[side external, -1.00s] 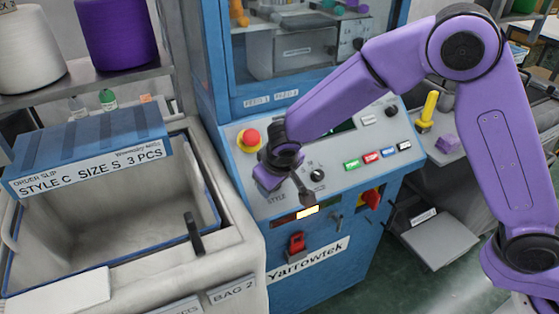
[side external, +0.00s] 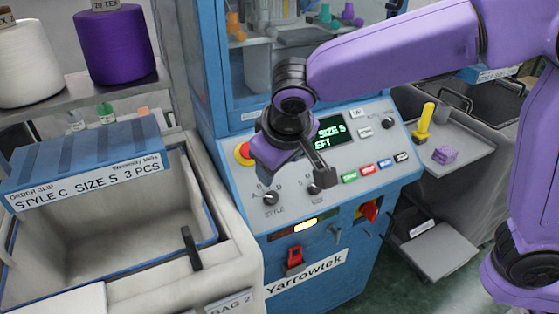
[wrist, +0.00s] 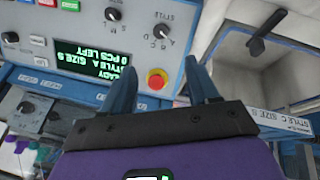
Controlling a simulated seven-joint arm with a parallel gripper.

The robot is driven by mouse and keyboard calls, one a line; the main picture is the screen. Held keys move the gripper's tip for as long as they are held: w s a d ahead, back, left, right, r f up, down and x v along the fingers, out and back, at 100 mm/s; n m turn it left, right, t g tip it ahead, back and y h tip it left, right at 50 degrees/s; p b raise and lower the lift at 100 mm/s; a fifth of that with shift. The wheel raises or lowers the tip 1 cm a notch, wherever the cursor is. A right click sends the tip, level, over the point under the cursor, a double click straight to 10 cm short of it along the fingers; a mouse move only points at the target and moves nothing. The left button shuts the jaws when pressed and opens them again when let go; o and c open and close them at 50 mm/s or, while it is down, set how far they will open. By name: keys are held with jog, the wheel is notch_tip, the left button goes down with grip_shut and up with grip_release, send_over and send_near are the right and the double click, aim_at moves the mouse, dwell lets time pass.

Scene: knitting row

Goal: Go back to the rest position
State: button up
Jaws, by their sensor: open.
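My gripper (side external: 322,180) hangs in front of the blue machine's sloped control panel (side external: 403,167), tilted. In the wrist view my gripper (wrist: 160,68) has its two dark blue fingers spread apart with nothing between them. The red stop button (wrist: 157,80) appears between the fingers in that view, beyond the tips; in the side view (side external: 243,152) my gripper's hand partly hides it. The green-lettered display (wrist: 92,72) reads STYLE A, SIZE S, 0 PCS LEFT. The style knob (side external: 270,198) and size knob (side external: 315,188) sit below it.
A grey bin (side external: 215,241) with an order slip (side external: 85,190) reading STYLE C SIZE S 3 PCS stands at left. White (side external: 28,65) and purple (side external: 115,45) yarn cones are on a shelf above. A yellow-handled tool (side external: 424,122) and purple block (side external: 445,155) lie at right.

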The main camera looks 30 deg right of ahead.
dwell(0.5)
jog(key=s+d+f+n+g, duration=0.1)
jog(key=s+d+f+n, duration=0.1)
jog(key=s+d, duration=0.6)
jog(key=s+d+f+n+g+y, duration=0.1)
jog(key=s+d+n+g, duration=0.1)
jog(key=s+d, duration=0.6)
jog(key=s+d+f+n+g+y, duration=0.1)
jog(key=s+d+n, duration=0.3)
jog(key=s+d, duration=0.4)
jog(key=d+f+g, duration=0.1)
jog(key=d, duration=0.2)
jog(key=shift+s+f+n, duration=0.3)
jog(key=shift+f, duration=0.05)
jog(key=shift+c, duration=0.4)
